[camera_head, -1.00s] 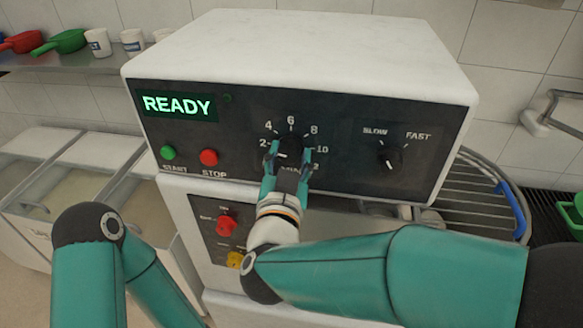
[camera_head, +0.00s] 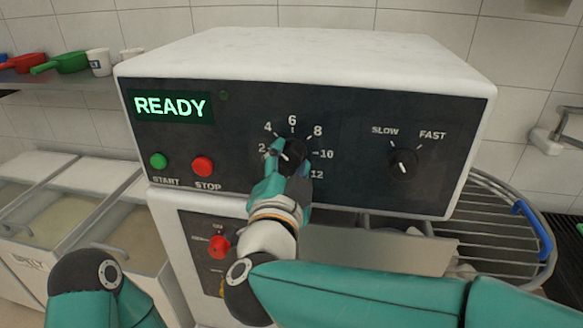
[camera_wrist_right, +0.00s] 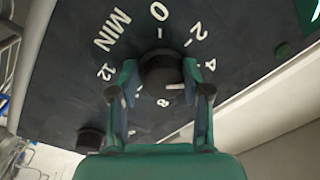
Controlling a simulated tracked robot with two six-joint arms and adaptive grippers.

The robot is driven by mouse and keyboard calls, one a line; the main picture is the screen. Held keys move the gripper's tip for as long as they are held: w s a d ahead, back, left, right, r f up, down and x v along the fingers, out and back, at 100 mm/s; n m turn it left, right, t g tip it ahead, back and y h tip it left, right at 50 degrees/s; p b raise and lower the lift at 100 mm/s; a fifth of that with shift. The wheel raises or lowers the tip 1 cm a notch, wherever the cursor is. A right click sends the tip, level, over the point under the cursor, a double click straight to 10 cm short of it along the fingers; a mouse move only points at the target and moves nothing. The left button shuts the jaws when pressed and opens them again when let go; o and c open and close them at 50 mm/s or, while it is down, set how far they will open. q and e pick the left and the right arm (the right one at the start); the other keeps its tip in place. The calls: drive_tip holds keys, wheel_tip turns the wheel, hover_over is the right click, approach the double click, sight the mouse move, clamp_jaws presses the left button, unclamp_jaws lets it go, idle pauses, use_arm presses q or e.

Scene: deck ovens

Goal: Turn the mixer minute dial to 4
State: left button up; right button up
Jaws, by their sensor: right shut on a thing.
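The mixer minute dial (camera_head: 293,147) is a black round knob on the dark control panel, ringed by white numbers from 2 to 12 in the head view. My right gripper (camera_head: 287,162) is shut on it, one finger on each side. The dial (camera_wrist_right: 160,72) also shows between both fingers of my right gripper (camera_wrist_right: 160,85) in the right wrist view. My left gripper is out of view.
On the same panel are a lit READY display (camera_head: 170,106), a green START button (camera_head: 159,160), a red STOP button (camera_head: 203,167) and a SLOW/FAST knob (camera_head: 403,162). A red switch (camera_head: 219,247) sits below. A wire guard (camera_head: 500,235) stands at the right.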

drive_tip(key=shift+r, duration=0.35)
drive_tip(key=o, duration=1)
drive_tip(key=shift+f, duration=0.1)
drive_tip(key=shift+o, duration=0.2)
drive_tip(key=shift+f, duration=0.1)
drive_tip(key=shift+s+a, duration=0.1)
drive_tip(key=shift+s, duration=0.05)
drive_tip(key=s, duration=0.7)
drive_tip(key=shift+a+f, duration=0.2)
drive_tip(key=shift+f, duration=0.1)
